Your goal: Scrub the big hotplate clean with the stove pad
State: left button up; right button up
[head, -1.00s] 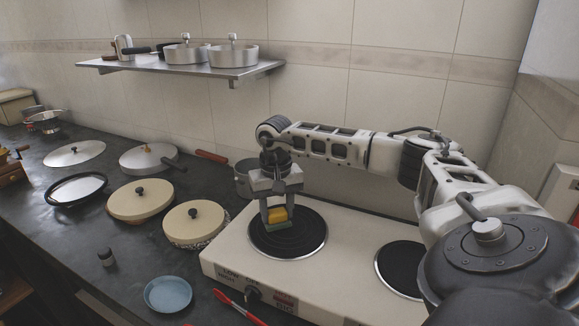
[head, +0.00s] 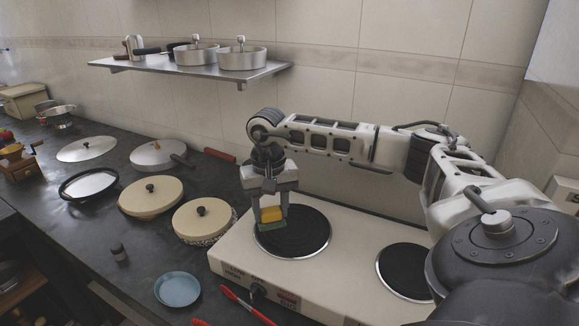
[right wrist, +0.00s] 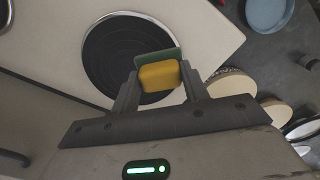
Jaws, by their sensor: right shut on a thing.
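The stove pad (head: 271,220), yellow on top with a green scrubbing face below, is held in my right gripper (head: 270,208). It also shows between the fingers in the right wrist view (right wrist: 159,76). The big hotplate (head: 305,232) is the black ringed disc on the left of the white stove. The pad is over the left part of this hotplate, green side down; I cannot tell for certain whether it touches. My right gripper is shut on the pad, fingers pointing down. My left gripper is not in view.
A smaller hotplate (head: 405,270) lies to the right on the stove (head: 345,262). Lidded pans (head: 203,222) stand left of the stove. A blue plate (head: 177,288) and red-handled tongs (head: 246,303) lie near the front. A shelf with pots (head: 190,72) hangs behind.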

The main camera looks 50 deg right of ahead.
jog(key=shift+r, duration=1.8)
